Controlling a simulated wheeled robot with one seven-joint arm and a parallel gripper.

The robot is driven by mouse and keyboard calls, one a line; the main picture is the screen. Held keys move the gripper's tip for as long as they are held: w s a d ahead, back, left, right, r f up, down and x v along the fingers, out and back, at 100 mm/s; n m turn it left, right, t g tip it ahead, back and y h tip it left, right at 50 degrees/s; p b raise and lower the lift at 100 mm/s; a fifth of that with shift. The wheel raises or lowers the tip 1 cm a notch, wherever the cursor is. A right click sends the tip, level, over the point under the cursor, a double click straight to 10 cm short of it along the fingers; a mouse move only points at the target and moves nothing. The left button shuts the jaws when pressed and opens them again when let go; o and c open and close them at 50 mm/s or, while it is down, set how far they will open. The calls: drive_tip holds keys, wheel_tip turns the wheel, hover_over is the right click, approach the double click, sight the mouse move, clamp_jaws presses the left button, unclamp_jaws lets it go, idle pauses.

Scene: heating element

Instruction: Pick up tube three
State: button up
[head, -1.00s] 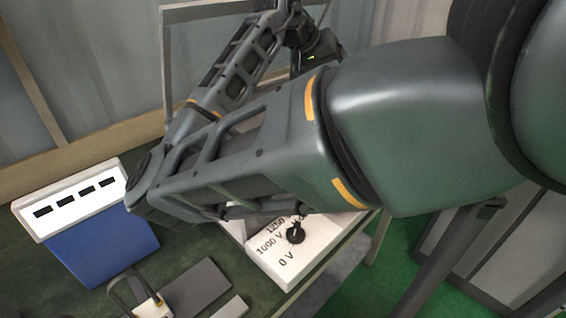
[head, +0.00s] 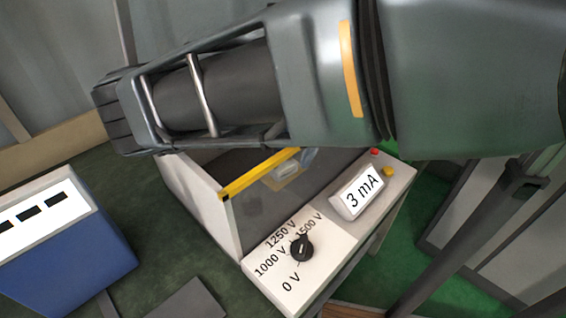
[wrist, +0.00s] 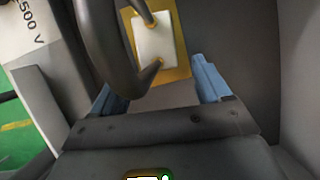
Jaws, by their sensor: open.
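No label reading "tube three" shows in either view. In the wrist view, a white block on a gold-edged plate (wrist: 155,42) lies just beyond my gripper (wrist: 157,85), with a dark curved piece (wrist: 105,45) across its left side. My gripper's two light-blue fingers are apart, with no object clearly held between them. In the head view, a small pale piece with a gold edge (head: 288,172) is inside the open white-walled box (head: 205,200). A bluish fingertip seems to show beside it; my arm hides the rest of my gripper. I cannot tell whether it touches the piece.
A blue unit with a white top (head: 75,255) stands at left. Box walls close around my gripper. Dark green tabletop (head: 150,215) is bare between them.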

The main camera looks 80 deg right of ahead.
drive_tip(key=shift+x, duration=1.25)
drive_tip(key=shift+c, duration=0.4)
drive_tip(key=c, duration=1.2)
